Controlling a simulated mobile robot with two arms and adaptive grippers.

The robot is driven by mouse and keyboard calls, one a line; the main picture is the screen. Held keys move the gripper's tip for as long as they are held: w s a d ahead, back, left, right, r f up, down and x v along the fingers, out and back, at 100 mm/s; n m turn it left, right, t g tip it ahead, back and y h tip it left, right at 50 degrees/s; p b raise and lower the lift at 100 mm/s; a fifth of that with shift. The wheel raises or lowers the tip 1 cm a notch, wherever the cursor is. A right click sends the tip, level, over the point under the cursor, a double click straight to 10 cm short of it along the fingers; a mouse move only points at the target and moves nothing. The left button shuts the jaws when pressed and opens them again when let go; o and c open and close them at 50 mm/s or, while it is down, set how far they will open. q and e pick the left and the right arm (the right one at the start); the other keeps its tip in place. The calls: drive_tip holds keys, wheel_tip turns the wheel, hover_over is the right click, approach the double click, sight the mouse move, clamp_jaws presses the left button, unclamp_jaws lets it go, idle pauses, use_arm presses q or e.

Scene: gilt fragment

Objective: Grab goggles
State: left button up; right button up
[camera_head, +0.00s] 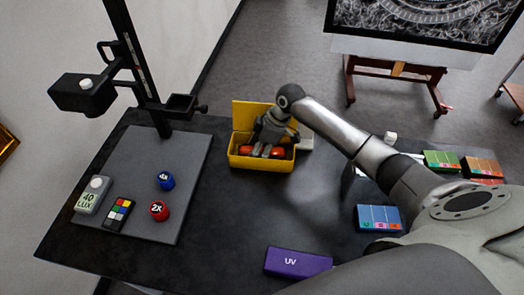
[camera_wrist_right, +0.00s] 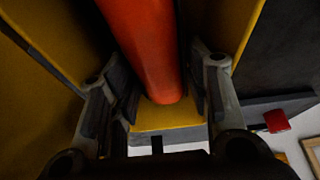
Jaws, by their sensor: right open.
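The goggles (camera_head: 277,152) show as two orange-red parts inside an open yellow box (camera_head: 262,163) in the head view, with their middle hidden by my right gripper (camera_head: 266,149). That gripper reaches down into the box from above. In the right wrist view, a long orange-red part of the goggles (camera_wrist_right: 150,45) runs between the two fingers of my right gripper (camera_wrist_right: 158,80). The fingers are open, one on each side, with a visible gap at the right finger. Contact at the left finger is unclear. My left gripper is out of view.
The yellow lid (camera_head: 243,111) stands raised behind the box. A purple UV box (camera_head: 298,262) lies at the front, coloured boxes (camera_head: 379,218) at the right. Dark table is clear around the box's front.

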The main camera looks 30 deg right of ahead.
drive_tip(key=shift+f, duration=0.3)
idle(0.5)
drive_tip(key=shift+c, duration=0.3)
drive_tip(key=c, duration=0.6)
